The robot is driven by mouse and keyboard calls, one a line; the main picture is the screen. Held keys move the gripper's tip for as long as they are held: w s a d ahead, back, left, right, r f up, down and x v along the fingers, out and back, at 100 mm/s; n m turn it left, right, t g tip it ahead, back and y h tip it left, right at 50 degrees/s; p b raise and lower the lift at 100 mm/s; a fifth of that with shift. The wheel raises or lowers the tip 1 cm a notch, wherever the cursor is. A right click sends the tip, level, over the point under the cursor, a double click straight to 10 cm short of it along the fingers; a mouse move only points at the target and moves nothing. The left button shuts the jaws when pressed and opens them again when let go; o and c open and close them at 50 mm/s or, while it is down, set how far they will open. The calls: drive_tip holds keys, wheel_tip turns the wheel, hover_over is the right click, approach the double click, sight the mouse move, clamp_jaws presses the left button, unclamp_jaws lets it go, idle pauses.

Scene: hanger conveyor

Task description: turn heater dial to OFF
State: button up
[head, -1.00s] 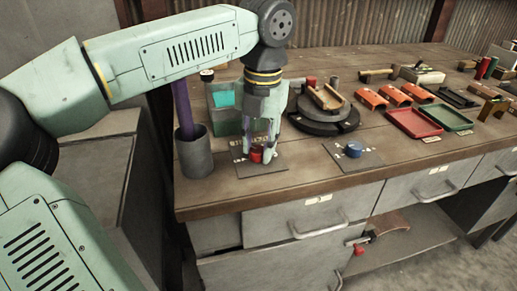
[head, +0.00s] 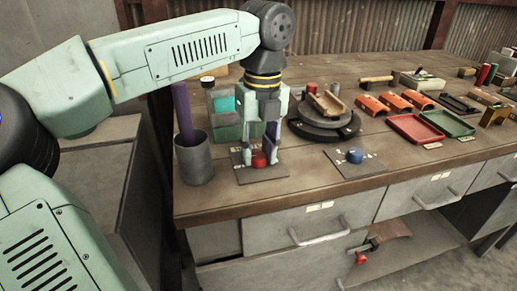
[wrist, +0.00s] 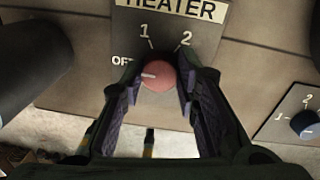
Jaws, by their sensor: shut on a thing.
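The red heater dial (wrist: 158,76) sits on a dark plate (wrist: 185,28) labelled HEATER, with marks 1, 2 and OFF. Its white pointer line points to the left, on the side of the OFF label. My gripper (wrist: 157,78) is shut on the dial, one finger on each side of it. In the head view my gripper (head: 259,158) points straight down over the dial (head: 259,160) near the bench's front edge. The left finger partly covers the area beside OFF in the wrist view.
A blue dial (head: 354,156) on its own plate stands to the right. A grey cup (head: 194,162) with a purple rod is close on the left. A round dark turntable (head: 323,122) is behind to the right. Red and green trays lie farther right.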

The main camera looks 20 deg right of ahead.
sight(260, 154)
drive_tip(key=shift+n, duration=0.4)
drive_tip(key=o, duration=1.2)
drive_tip(key=shift+c, duration=0.2)
drive_tip(key=r, duration=0.7)
drive_tip(key=shift+d+r, duration=0.2)
drive_tip(key=shift+r, duration=0.1)
